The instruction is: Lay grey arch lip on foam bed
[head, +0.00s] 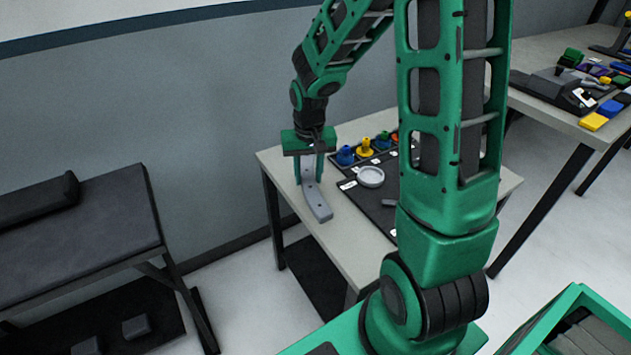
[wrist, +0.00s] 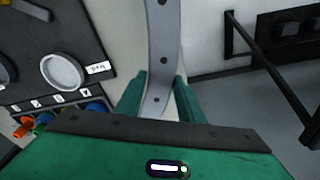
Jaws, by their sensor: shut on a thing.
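The grey arch lip (head: 317,203) is a curved grey strip with small dark holes. My gripper (head: 308,180) is shut on it near one end, over the left part of the table. In the wrist view the arch lip (wrist: 162,50) runs up from between the two green fingers of my gripper (wrist: 160,95). I cannot tell whether it touches the table top or hangs just above it. The foam bed looks to be the dark padded top (head: 90,225) of the bench at the left, with a dark roll (head: 40,198) along its back.
The table (head: 277,160) holds a dark mat (head: 377,208) with a round grey dish (head: 371,177) and several coloured pieces (head: 365,147). A gap of floor separates table and bench. Another table (head: 550,110) with tools stands at the right.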

